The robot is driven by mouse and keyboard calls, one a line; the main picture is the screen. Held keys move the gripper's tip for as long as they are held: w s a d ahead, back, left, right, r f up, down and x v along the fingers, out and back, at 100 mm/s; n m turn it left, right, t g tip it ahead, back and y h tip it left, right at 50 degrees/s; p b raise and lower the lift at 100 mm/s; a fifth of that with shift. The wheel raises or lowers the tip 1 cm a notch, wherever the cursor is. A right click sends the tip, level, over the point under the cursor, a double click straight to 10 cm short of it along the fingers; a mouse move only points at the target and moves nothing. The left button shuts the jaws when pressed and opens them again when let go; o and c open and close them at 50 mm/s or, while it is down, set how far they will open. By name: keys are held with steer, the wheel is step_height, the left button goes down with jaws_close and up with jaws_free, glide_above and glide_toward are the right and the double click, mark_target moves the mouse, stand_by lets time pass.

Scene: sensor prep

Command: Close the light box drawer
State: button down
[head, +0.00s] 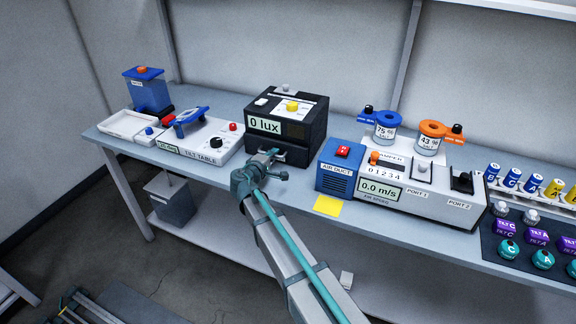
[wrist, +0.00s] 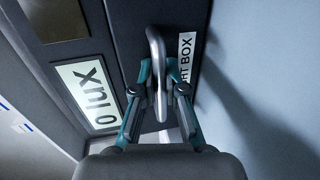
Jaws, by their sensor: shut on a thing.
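The light box (head: 312,112) is a black box at the back middle of the table, with a display reading "0 lux". Its drawer front (head: 293,155) is low on the near face, and my gripper hides part of it. In the wrist view the metal drawer handle (wrist: 156,60) stands out beside a "LIGHT BOX" label, its first letters hidden. My gripper (wrist: 158,92) is shut on this handle, one finger on each side. In the head view my gripper (head: 266,160) is at the box's lower front. I cannot tell how far the drawer sticks out.
The tilt table unit (head: 205,150) is left of the light box. The blue air duct (head: 340,168) stands close on the right, with a yellow note (head: 328,206) in front. The table's front edge lies under my arm.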

steer(key=shift+w, duration=0.35)
steer(key=shift+r, duration=0.1)
steer(key=c, duration=1.5)
jaws_free()
steer(key=shift+w+d, duration=0.1)
steer(key=shift+s, duration=0.3)
steer(key=v, duration=1.1)
steer(key=shift+s, duration=0.25)
steer(key=shift+r, duration=0.1)
